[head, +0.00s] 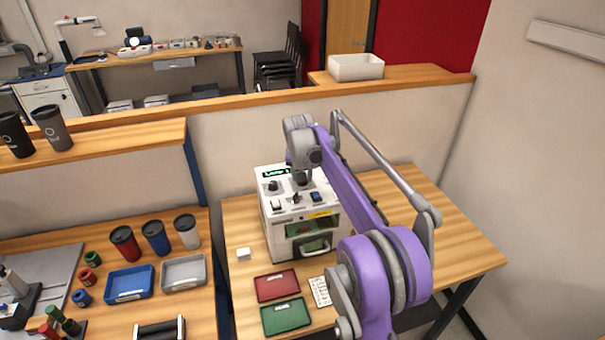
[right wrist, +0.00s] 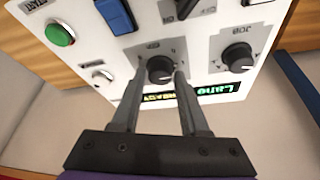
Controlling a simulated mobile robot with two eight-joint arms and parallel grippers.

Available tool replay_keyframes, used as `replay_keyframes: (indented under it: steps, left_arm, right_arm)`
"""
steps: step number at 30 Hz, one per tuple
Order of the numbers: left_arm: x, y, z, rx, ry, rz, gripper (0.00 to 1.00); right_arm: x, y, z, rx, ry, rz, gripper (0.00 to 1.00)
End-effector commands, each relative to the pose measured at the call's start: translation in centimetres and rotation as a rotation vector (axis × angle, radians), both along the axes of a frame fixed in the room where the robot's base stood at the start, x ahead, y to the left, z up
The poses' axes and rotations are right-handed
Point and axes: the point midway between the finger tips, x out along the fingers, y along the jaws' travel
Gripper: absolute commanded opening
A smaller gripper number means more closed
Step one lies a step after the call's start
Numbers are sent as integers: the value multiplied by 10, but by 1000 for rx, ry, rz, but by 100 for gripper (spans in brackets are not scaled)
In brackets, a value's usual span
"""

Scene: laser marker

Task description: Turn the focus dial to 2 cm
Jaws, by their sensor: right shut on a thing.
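The laser marker (head: 279,234) is a white box on the wooden table, with a sloped control panel and a green-lit display (head: 276,172). My right arm reaches over it, and my right gripper (head: 303,182) is down at the panel's upper right. In the right wrist view, my right gripper (right wrist: 160,75) is shut on a round black dial (right wrist: 160,68), one finger on each side. Small marks around this dial are too blurred to read, and its pointer setting cannot be told. A second black dial (right wrist: 238,57), labelled JOB, stands beside it. My left gripper is not in view.
The panel also has a green START button (right wrist: 60,33), a blue switch (right wrist: 117,15) and a silver knob (right wrist: 102,76). Red (head: 277,285) and green (head: 286,316) trays lie in front of the machine. A small white block (head: 243,254) sits left of it. The table right of my arm is clear.

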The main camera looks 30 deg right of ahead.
Motion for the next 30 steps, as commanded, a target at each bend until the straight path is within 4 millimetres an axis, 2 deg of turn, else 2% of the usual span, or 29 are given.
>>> replay_keyframes:
  steps: [18,30]
  left_arm:
    - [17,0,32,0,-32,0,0]
    - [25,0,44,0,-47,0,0]
  right_arm:
    - [4,3,2,2,0,-562,0]
    - [4,3,0,4,1,-778,0]
